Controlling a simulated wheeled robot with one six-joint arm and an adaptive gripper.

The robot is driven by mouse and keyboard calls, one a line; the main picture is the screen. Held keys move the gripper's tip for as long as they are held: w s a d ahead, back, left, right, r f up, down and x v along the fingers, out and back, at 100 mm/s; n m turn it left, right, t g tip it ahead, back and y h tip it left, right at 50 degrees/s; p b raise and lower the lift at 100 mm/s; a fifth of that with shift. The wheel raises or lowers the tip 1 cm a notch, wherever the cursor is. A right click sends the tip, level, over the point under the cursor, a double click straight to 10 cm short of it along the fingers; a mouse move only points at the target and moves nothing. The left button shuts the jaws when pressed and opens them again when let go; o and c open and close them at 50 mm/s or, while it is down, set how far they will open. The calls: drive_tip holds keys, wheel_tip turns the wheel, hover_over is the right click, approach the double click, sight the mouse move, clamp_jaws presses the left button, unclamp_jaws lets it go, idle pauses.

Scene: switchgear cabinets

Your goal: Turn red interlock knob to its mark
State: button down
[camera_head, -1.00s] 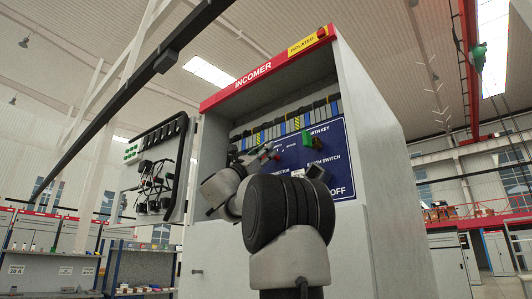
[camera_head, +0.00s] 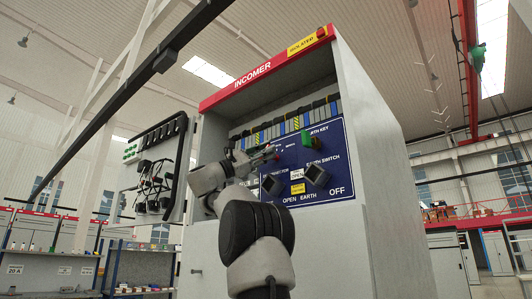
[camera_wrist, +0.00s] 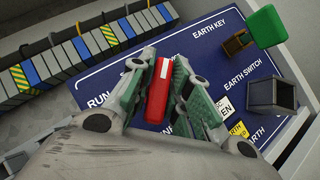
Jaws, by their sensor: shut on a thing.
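The red interlock knob (camera_wrist: 158,92) shows in the wrist view as a red bar with a pale end, in front of the blue panel (camera_wrist: 200,54). My gripper (camera_wrist: 165,95) is shut on it, with a green-padded finger on each side. In the head view my gripper (camera_head: 262,155) is at the left part of the blue panel (camera_head: 325,180), and the arm and gripper hide most of the knob. The knob's mark cannot be made out; my gripper covers part of the lettering around it.
Right of the knob are a dark earth switch handle (camera_wrist: 271,97), a brown key block (camera_wrist: 237,43) and a green block (camera_wrist: 267,26). A row of grey, blue and striped terminals (camera_wrist: 90,48) runs along the upper left. The cabinet side wall (camera_head: 375,150) stands to the right.

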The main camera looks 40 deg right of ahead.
idle(0.3)
drive_tip(key=c, duration=1.4)
unclamp_jaws()
drive_tip(key=v, duration=1.2)
